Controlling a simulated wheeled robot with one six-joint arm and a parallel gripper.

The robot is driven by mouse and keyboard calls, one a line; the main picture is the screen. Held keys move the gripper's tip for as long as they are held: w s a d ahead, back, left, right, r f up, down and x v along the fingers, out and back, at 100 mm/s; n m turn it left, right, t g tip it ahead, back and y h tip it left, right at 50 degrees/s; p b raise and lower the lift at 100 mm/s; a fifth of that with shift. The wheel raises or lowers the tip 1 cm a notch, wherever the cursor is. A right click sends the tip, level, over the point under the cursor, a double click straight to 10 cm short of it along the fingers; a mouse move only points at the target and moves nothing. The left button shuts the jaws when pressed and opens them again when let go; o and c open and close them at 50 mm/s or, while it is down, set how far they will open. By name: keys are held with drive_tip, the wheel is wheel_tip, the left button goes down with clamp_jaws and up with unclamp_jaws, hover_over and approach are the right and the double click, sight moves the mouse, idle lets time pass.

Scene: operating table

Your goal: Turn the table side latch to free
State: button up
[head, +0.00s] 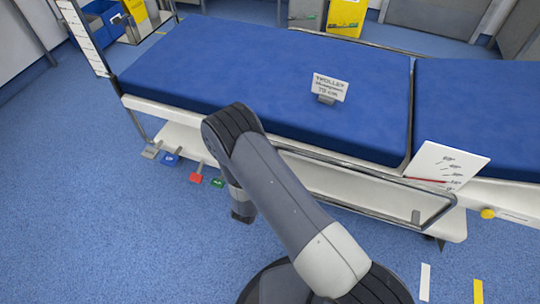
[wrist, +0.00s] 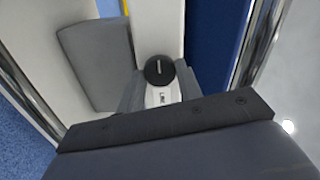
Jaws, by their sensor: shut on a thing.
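The operating table (head: 255,80) has a blue mattress, a pale side and a metal side rail. In the wrist view, a round black knob (wrist: 158,68) with a pale line across its face sits on a white piece. It looks like the side latch. My gripper (wrist: 160,90) is shut on this knob, with one grey finger on each side. The pale line runs roughly lengthwise in the picture, tilted slightly. In the head view my arm hides the latch and the fingertips; only the dark wrist shows beside the table's near side.
Coloured pedals, including a red one (head: 196,178), stand low at the table's left. A card (head: 330,88) rests on the mattress and a white sheet with drawings (head: 445,165) leans at the right. A grey panel (wrist: 98,65) lies close left of the gripper. The front-left floor is clear.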

idle(0.4)
drive_tip(key=o, duration=1)
drive_tip(key=shift+c, duration=0.2)
drive_tip(key=p+v, duration=0.1)
drive_tip(key=v, duration=0.9)
drive_tip(key=shift+s, duration=0.4)
drive_tip(key=shift+a, duration=0.15)
drive_tip(key=b+x, duration=0.1)
drive_tip(key=x, duration=1)
